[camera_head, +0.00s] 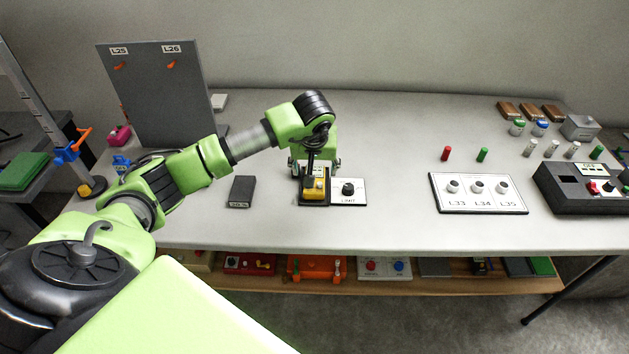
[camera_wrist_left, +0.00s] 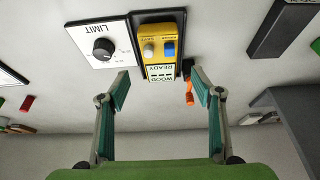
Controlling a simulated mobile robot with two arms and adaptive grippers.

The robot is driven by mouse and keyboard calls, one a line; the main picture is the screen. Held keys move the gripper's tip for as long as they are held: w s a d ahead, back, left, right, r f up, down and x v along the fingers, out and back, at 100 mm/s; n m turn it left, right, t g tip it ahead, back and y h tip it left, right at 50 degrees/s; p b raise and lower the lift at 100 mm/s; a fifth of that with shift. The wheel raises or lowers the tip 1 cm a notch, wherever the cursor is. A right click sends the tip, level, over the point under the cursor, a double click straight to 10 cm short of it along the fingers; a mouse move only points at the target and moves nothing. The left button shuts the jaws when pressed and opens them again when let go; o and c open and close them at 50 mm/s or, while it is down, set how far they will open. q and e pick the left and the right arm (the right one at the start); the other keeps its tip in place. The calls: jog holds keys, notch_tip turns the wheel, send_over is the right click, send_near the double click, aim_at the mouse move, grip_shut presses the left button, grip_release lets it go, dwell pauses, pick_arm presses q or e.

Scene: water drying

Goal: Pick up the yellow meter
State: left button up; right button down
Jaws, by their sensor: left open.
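The yellow meter (camera_head: 314,188) sits on a dark base on the table, just left of a white LIMIT panel with a black knob (camera_head: 348,188). In the left wrist view the yellow meter (camera_wrist_left: 161,46) shows a white button, a blue button and a label reading READY and WOOD. My left gripper (camera_head: 314,168) is above and just behind the meter in the head view. In the left wrist view the left gripper (camera_wrist_left: 160,80) is open, its two fingers apart on either side of the meter's label end, with nothing held between them. My right gripper is not in view.
A dark block (camera_head: 241,191) lies left of the meter. A tall grey board (camera_head: 158,95) labelled L25 and L26 stands at the back left. A white panel (camera_head: 480,206) marked L33 to L35 and a black control box (camera_head: 570,205) are at the right. The table between is clear.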

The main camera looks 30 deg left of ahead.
aim_at(319, 171)
pick_arm(q)
jog(key=p+x, duration=0.1)
jog(key=x, duration=0.4)
jog(key=shift+f, duration=0.35)
jog(key=shift+c, duration=0.4)
jog(key=c, duration=1.3)
jog(key=shift+r, duration=0.1)
